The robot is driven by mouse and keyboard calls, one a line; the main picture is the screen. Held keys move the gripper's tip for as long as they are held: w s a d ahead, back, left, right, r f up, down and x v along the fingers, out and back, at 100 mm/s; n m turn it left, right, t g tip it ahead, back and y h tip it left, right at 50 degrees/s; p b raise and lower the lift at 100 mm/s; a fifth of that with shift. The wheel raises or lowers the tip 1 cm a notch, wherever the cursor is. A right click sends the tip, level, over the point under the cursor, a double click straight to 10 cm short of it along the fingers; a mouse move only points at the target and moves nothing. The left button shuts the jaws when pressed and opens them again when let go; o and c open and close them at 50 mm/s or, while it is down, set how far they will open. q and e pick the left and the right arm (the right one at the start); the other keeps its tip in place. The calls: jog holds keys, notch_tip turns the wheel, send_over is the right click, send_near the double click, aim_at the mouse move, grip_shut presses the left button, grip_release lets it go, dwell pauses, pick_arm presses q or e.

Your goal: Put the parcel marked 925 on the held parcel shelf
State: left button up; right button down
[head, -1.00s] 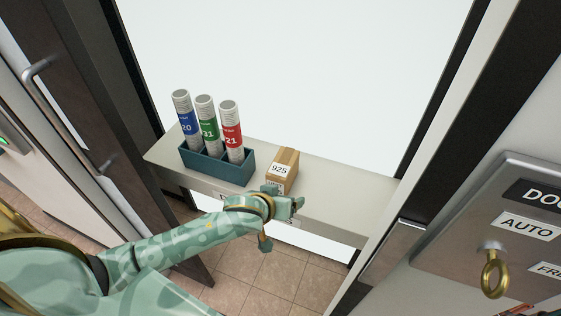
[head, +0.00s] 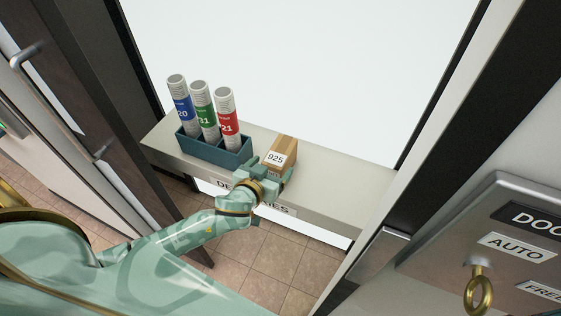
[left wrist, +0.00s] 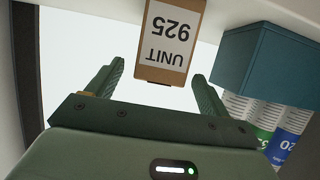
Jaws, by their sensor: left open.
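The parcel marked 925 (head: 281,150) is a small brown box with a white label, standing on a pale ledge (head: 325,184). The ledge's front label reads "DE...IES", partly hidden by my arm. My left gripper (head: 275,174) is open at the parcel's front side. In the left wrist view, the parcel (left wrist: 170,40) appears upside down ahead of my open left gripper (left wrist: 158,72), nearer the right finger in the picture. I cannot tell whether the fingertips reach past its front face. No shelf marked for held parcels is visible. My right gripper is not in view.
A teal rack (head: 215,150) with three tubes, blue, green and red, stands left of the parcel, close to it. A door with a metal handle (head: 28,55) is at the left. A door control panel (head: 500,240) with a brass key (head: 478,290) is at the right. The ledge right of the parcel is clear.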

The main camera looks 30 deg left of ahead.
aim_at(278, 158)
pick_arm(q)
jog(key=b+x, duration=0.1)
jog(key=x, duration=0.4)
jog(key=shift+w, duration=0.3)
jog(key=shift+r, duration=0.15)
jog(key=c, duration=1.6)
